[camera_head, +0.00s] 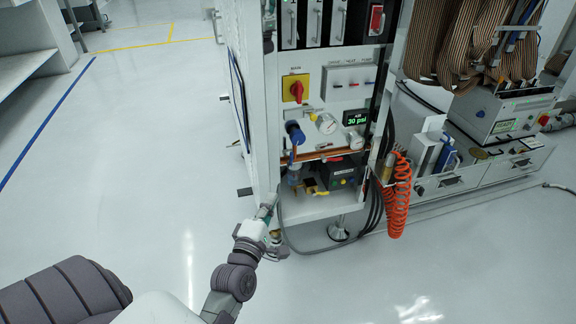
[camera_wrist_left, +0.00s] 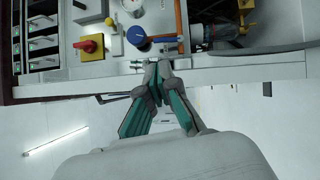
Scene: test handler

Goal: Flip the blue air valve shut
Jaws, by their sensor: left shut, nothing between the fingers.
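A round blue knob (camera_head: 295,132) sits on the cabinet's front panel, below the yellow-backed red switch; it also shows in the left wrist view (camera_wrist_left: 136,36). A small blue handle (camera_wrist_left: 166,40), apparently the air valve, sticks out beside the knob, near the copper pipe (camera_wrist_left: 181,25). In the head view this handle is too small to make out its angle clearly. My left gripper (camera_head: 268,207) is at the cabinet's lower left front edge, apart from the handle. In the left wrist view its fingertips (camera_wrist_left: 159,70) are together and empty, below the handle. My right gripper is out of view.
A green display (camera_head: 356,117) reads 30 psi, near round gauges (camera_head: 326,124). A coiled orange hose (camera_head: 397,195) and dark cables hang on the cabinet's right. A red rotary switch (camera_head: 296,89) sits above the knob. The floor left of the cabinet is clear.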

